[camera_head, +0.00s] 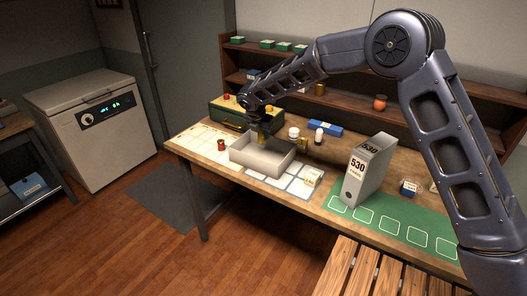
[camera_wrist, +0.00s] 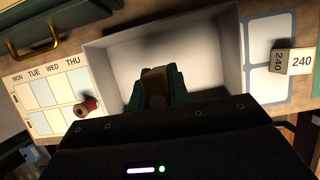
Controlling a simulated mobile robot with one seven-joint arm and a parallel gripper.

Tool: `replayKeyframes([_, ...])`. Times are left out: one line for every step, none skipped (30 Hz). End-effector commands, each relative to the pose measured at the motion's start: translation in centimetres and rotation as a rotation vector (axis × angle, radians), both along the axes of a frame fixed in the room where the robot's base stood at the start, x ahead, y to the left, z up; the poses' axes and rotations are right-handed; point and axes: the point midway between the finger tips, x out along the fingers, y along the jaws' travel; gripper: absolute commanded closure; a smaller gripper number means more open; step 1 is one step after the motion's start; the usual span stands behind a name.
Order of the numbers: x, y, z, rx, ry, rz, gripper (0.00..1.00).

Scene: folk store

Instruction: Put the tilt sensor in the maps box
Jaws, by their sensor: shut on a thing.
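My gripper (camera_head: 261,134) is above an open pale grey box (camera_head: 248,160) on the wooden table. It is shut on a small brass-brown piece (camera_wrist: 156,90), perhaps the tilt sensor, though I cannot tell for sure. In the wrist view the teal fingers (camera_wrist: 155,88) grip the piece over the box interior. The box (camera_wrist: 105,62) looks empty where I can see its floor; its near part is hidden by my gripper. I can read no maps label on it.
A red spool (camera_head: 221,145) stands left of the box, on a weekday sheet (camera_wrist: 28,88). A small 240 block (camera_head: 314,177) lies to the right. A green case (camera_head: 228,118) is behind.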

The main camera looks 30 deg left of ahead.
Motion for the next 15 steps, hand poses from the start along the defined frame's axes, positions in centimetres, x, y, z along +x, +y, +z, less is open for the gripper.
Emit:
replayKeyframes([0.0, -0.1, -1.1, -0.004, 0.000, 0.001, 1.00])
replayKeyframes([0.0, 0.0, -1.8, -0.004, 0.000, 0.001, 1.00])
replayKeyframes([0.0, -0.1, -2.5, -0.004, 0.000, 0.001, 1.00])
replayKeyframes([0.0, -0.1, -2.9, -0.004, 0.000, 0.001, 1.00])
replayKeyframes([0.0, -0.1, -3.3, -0.002, 0.000, 0.000, 1.00])
replayKeyframes([0.0, 0.0, -3.8, -0.001, 0.000, 0.001, 1.00])
replayKeyframes([0.0, 0.0, -4.1, -0.001, 0.000, 0.000, 1.00])
replayKeyframes([0.0, 0.0, -4.4, -0.001, -0.001, 0.000, 1.00])
replayKeyframes([0.0, 0.0, -4.6, -0.002, -0.001, -0.001, 1.00])
replayKeyframes([0.0, 0.0, -4.7, -0.002, -0.001, -0.001, 1.00])
replayKeyframes([0.0, 0.0, -4.8, -0.001, -0.001, 0.000, 1.00])
replayKeyframes([0.0, 0.0, -5.0, -0.001, 0.000, 0.000, 1.00])
replayKeyframes([0.0, 0.0, -5.1, -0.001, 0.000, 0.000, 1.00])
replayKeyframes([0.0, 0.0, -5.4, -0.001, 0.000, 0.000, 1.00])
replayKeyframes([0.0, 0.0, -5.7, -0.001, 0.000, 0.001, 1.00])
